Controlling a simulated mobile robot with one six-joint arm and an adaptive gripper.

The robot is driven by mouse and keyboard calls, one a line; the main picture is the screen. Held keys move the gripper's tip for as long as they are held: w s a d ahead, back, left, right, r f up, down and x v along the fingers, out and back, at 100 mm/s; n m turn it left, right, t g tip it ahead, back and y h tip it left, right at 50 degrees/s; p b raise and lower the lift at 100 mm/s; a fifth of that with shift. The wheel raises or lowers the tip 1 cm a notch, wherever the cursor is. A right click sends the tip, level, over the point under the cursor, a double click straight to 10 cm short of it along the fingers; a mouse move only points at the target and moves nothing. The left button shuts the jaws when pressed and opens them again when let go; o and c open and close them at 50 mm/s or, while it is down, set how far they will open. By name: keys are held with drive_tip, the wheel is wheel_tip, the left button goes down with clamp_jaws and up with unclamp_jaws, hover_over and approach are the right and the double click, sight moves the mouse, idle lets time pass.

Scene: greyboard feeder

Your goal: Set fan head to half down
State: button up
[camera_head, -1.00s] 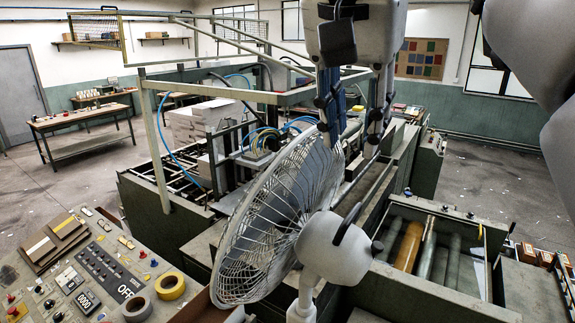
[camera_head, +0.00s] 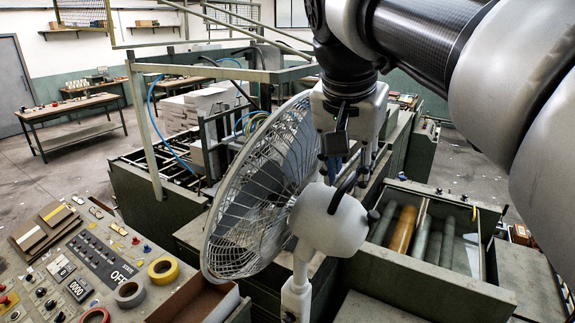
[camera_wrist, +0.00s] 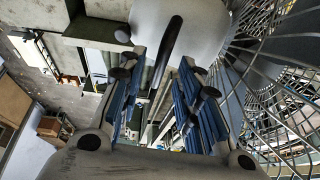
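The fan has a round wire cage (camera_head: 262,190) facing left, a white motor housing (camera_head: 328,222) behind it and a white stand (camera_head: 297,285). Its exact tilt is hard to judge. A dark curved handle (camera_head: 345,190) tops the housing. My gripper (camera_head: 343,178) is just above the housing, pointing down, partly hidden by its own body. In the wrist view, my gripper's blue-padded fingers (camera_wrist: 160,80) are spread apart. The dark handle (camera_wrist: 167,50) lies between and ahead of them, with the white housing (camera_wrist: 185,20) beyond and the cage (camera_wrist: 275,80) at the right. Contact is unclear.
A control panel (camera_head: 90,262) with buttons and tape rolls is at the lower left. A brown open box (camera_head: 190,300) stands beside the fan stand. A machine bay with rollers (camera_head: 420,235) lies right of the fan. Metal frame bars (camera_head: 225,72) stand behind the cage.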

drive_tip(key=shift+w+d+f, duration=0.1)
drive_tip(key=shift+f, duration=0.25)
drive_tip(key=shift+c, duration=0.2)
clamp_jaws()
idle(0.5)
